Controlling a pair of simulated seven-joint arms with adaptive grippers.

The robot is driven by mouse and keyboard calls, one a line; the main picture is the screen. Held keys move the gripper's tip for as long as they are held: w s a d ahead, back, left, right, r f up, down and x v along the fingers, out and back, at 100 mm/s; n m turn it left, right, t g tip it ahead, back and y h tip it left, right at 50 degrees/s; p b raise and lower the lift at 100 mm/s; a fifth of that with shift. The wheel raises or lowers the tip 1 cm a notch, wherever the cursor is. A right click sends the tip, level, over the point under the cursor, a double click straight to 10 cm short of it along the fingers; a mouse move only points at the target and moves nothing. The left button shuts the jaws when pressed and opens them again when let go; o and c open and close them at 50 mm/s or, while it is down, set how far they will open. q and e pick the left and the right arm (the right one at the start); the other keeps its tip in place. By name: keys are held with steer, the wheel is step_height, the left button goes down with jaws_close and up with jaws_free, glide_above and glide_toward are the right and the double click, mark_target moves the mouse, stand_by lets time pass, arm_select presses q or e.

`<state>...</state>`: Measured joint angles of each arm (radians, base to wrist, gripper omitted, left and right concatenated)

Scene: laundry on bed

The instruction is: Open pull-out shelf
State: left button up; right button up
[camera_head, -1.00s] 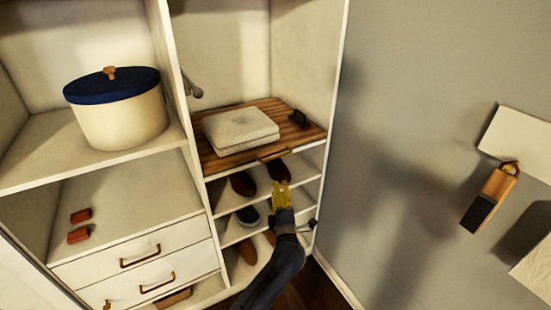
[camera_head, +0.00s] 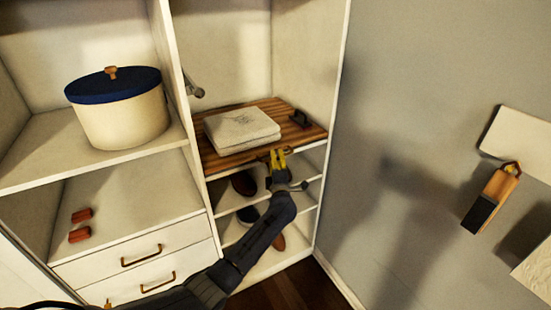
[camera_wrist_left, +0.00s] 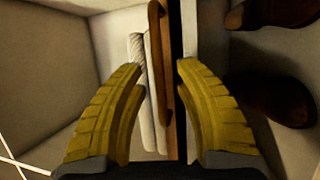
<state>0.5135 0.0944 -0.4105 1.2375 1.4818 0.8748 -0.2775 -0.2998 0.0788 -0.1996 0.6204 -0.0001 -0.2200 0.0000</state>
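The pull-out shelf (camera_head: 222,158) is a striped brown wooden board in the right cabinet column. A bronze handle (camera_head: 264,157) is on its front edge, partly covered by my gripper. My left gripper (camera_head: 278,154) has yellow fingers and is at the handle, just below the shelf front. In the left wrist view the fingers (camera_wrist_left: 161,68) are apart, with the bronze handle (camera_wrist_left: 158,45) in the gap between them. I cannot tell whether either finger touches it. My right gripper is not in view.
Shoes (camera_head: 244,183) stand on racks below. A blue-lidded pot (camera_head: 118,113) and drawers (camera_head: 140,255) are at left. A grey wall (camera_head: 420,130) is at right.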

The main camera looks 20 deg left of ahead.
arm_select(q)
steer(key=shift+w+a, duration=0.15)
steer(key=shift+w, duration=0.15)
steer(key=shift+o, duration=0.2)
jaws_close()
steer(key=shift+r, duration=0.1)
